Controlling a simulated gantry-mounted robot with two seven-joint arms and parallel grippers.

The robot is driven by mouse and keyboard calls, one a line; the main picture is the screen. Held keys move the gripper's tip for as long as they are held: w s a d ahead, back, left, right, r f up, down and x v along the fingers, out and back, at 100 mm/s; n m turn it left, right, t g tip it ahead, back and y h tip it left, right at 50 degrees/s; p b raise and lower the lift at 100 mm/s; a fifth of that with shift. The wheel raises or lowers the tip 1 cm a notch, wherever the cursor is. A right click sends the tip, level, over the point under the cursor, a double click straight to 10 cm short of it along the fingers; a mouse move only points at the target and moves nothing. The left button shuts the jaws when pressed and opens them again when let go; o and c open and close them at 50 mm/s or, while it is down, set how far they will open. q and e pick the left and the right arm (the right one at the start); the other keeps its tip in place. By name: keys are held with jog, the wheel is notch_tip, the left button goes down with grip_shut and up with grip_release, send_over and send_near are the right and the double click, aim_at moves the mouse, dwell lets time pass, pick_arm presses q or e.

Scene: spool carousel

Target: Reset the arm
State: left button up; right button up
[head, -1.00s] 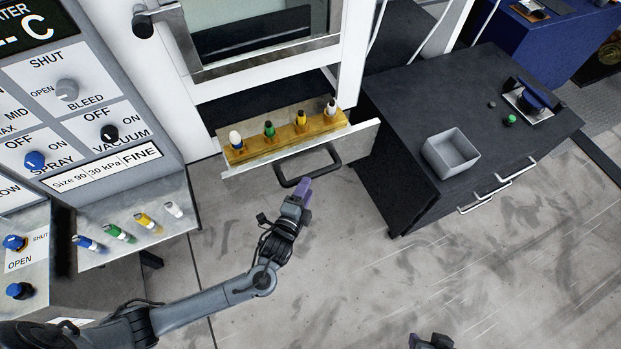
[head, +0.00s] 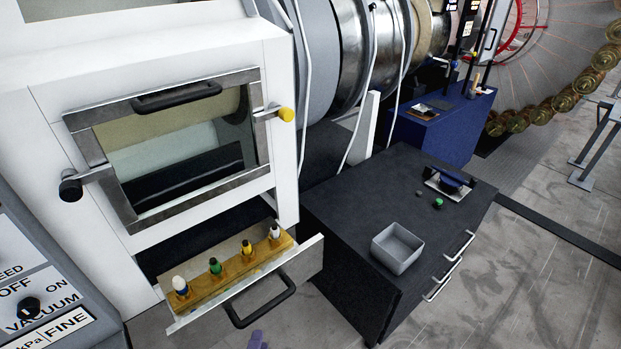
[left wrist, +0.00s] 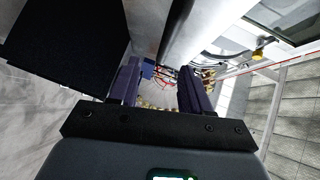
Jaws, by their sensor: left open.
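My left gripper (head: 258,340) shows only as a small purple tip at the bottom edge of the head view, just below the handle of the open drawer. In the left wrist view its two dark fingers (left wrist: 162,85) stand apart with nothing between them. The rest of my left arm is out of the head view. My right gripper is in neither view now.
The open drawer (head: 316,256) holds a yellow block (head: 207,288) with several coloured-topped pieces. A dark cabinet (head: 335,205) carries a grey open bin (head: 397,248). A white cabinet (head: 60,110) with a windowed door stands left. Floor at lower right is clear.

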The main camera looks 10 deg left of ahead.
pick_arm(q)
jog(key=s+a+r+n+g+h+p, duration=0.1)
jog(key=s+a+r+n+g, duration=0.15)
jog(key=s+n+g, duration=0.6)
jog(key=s+a+r+n+g+p, duration=0.1)
jog(key=s+r+n+g, duration=0.3)
jog(key=s, duration=0.7)
notch_tip(320, 180, up, 22)
jog(key=n+p, duration=0.1)
jog(key=p, duration=2.2)
jog(key=shift+w+d+r, duration=0.15)
jog(key=shift+w+r, duration=0.1)
